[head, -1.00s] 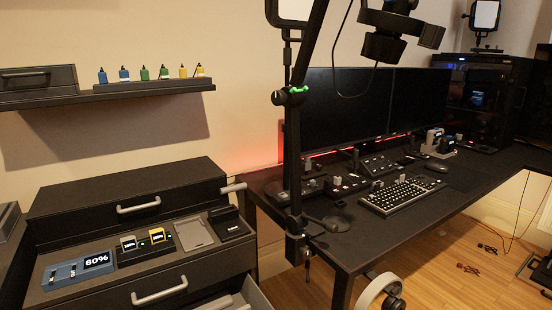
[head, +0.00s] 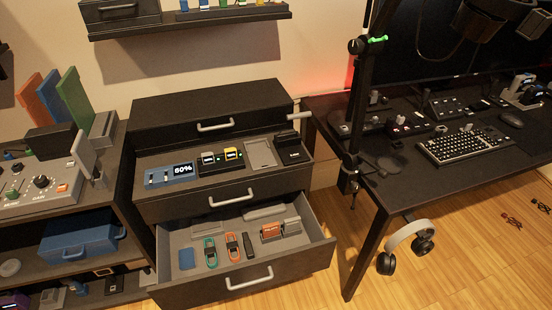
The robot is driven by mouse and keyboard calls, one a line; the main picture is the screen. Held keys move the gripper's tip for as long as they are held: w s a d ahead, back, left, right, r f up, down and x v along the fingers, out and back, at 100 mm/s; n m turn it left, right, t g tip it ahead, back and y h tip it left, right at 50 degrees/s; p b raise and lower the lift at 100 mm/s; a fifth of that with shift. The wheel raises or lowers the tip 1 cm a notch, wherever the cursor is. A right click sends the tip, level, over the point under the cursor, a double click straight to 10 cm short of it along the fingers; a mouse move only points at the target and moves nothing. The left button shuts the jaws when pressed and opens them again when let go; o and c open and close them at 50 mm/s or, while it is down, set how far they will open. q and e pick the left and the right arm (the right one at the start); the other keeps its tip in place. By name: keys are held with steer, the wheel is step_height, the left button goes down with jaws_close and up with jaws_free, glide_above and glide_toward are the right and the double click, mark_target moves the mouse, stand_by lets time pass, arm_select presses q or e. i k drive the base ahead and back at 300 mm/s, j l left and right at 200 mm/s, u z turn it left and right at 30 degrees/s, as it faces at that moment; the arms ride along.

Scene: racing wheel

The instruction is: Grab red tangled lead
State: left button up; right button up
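The drawer (head: 300,262) at the bottom of the black cabinet is open. Inside lie a red-orange looped lead (head: 232,248) and, to its left, a similar teal one (head: 210,252). A slim black item (head: 248,246) lies to the right of the red-orange one. On the wooden floor at the far right are two small dark tangled items (head: 511,222), (head: 541,205); one looks dark reddish, but they are too small to tell clearly. Neither of my grippers is in view.
The drawer also holds a blue block (head: 187,259) and an orange-labelled box (head: 271,231). A desk (head: 400,190) with headphones (head: 405,245) hanging at its edge stands right. A shelf unit (head: 100,215) stands left.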

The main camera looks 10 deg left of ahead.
mark_target(505, 216)
steer(key=z, duration=1.4)
steer(key=i+z, duration=0.3)
steer(key=i, duration=2.4)
steer(key=l, duration=0.1)
